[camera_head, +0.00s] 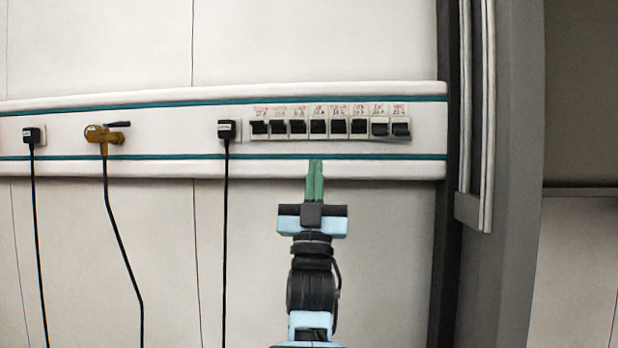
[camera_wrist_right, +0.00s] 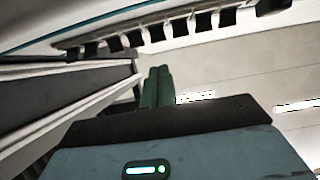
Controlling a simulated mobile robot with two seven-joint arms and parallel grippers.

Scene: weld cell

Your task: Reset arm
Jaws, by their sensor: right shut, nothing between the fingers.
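My right gripper (camera_head: 315,168) points up, with its green fingers together and nothing between them. Its fingertips are in front of the lower edge of the wall rail, just below the row of breaker switches (camera_head: 330,127). In the right wrist view the closed green fingers (camera_wrist_right: 157,75) show below the same switch row (camera_wrist_right: 150,34). Whether the fingertips touch the rail cannot be told. Most switches look alike, while the two at the right end show their dark levers lower. My left gripper is not in view.
A white rail (camera_head: 180,139) with teal stripes runs along the wall. Two black plugs with hanging cables (camera_head: 227,131) (camera_head: 34,137) and a brass-coloured valve with a hose (camera_head: 104,136) are on it. A grey post (camera_head: 505,180) stands at the right. The wall below is otherwise clear.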

